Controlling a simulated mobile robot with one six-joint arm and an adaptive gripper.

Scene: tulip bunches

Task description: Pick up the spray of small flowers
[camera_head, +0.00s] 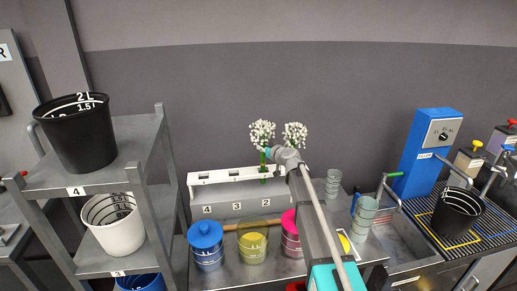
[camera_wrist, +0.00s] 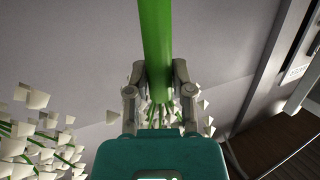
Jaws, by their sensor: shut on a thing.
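A spray of small white flowers (camera_head: 262,131) on a green stem stands upright at the long white rack in the camera_head view. My gripper (camera_head: 267,154) is at its stem, just below the flower head. In the camera_wrist view the thick green stem (camera_wrist: 156,40) runs between the two fingers of my gripper (camera_wrist: 160,75), which are shut on it. Its white flowers show partly behind the fingers. A second white spray (camera_head: 295,133) stands to the right, and it shows at the left of the camera_wrist view (camera_wrist: 35,150). I cannot tell whether the held stem's lower end is still in the rack.
The white rack (camera_head: 207,196) has numbered slots. In front stand a blue-lidded jar (camera_head: 206,245), a yellow jar (camera_head: 252,246) and a pink jar (camera_head: 291,235). Clear cups (camera_head: 364,212) stand right. A shelf with a black bucket (camera_head: 75,135) is left. Above the sprays is free.

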